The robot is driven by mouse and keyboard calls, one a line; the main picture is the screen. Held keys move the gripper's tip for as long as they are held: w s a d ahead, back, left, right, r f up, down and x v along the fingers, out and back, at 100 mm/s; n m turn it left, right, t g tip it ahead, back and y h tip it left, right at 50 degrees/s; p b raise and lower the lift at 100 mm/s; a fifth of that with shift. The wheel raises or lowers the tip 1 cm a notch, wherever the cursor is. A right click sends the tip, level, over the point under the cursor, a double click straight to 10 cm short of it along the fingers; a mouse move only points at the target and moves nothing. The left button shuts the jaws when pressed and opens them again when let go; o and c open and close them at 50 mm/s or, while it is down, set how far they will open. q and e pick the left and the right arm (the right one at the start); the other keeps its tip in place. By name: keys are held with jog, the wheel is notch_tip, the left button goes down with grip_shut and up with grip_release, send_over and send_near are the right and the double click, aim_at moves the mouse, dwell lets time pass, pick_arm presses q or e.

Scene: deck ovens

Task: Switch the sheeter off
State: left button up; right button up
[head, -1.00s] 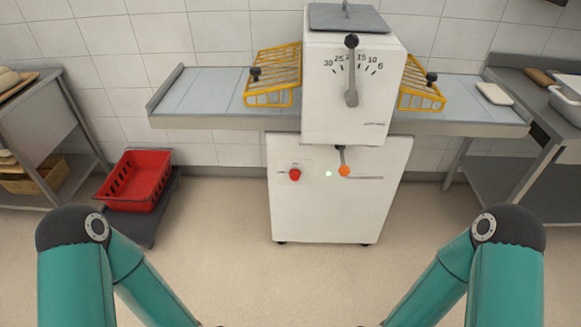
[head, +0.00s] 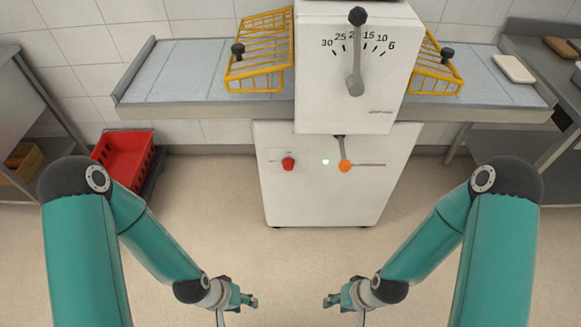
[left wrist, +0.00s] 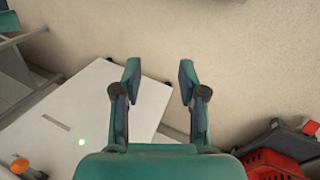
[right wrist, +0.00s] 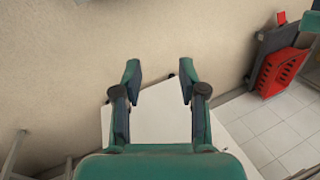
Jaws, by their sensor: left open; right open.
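The white sheeter (head: 330,195) stands ahead, with a dial and lever (head: 356,60) on its upper housing. My left gripper (head: 252,302) is open and empty, low in front of the sheeter. My right gripper (head: 328,301) is open and empty, facing it. Both are apart from the sheeter.
Yellow wire guards (head: 262,58) flank the housing above the long grey sheeter table (head: 185,82). A steel table (head: 520,150) stands at right. The floor between me and the sheeter is clear.

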pick_arm(q)
jog(key=shift+o, duration=1.1)
pick_arm(e)
jog(key=shift+o, duration=1.1)
pick_arm(q)
jog(key=shift+o, duration=1.1)
jog(key=shift+f+b, duration=0.3)
jog(key=shift+b, duration=0.05)
pick_arm(e)
jog(key=shift+o, duration=1.3)
jog(key=shift+w+f, duration=0.25)
jog(key=shift+f, duration=0.05)
jog(key=n+t+h+b, duration=0.3)
jog(key=t+b, duration=1.4)
jog(key=b, duration=1.8)
send_near(288, 168)
pick_arm(q)
notch_tip(288, 168, down, 38)
jog(key=b, duration=0.2)
jog(key=shift+b, duration=0.4)
pick_arm(e)
jog(key=shift+m+h, duration=0.5)
jog(key=w, duration=0.9)
jog(key=shift+w+a+f, duration=0.1)
jog(key=shift+w+a, duration=0.1)
jog(key=shift+w, duration=0.2)
pick_arm(q)
jog(key=shift+r, duration=0.1)
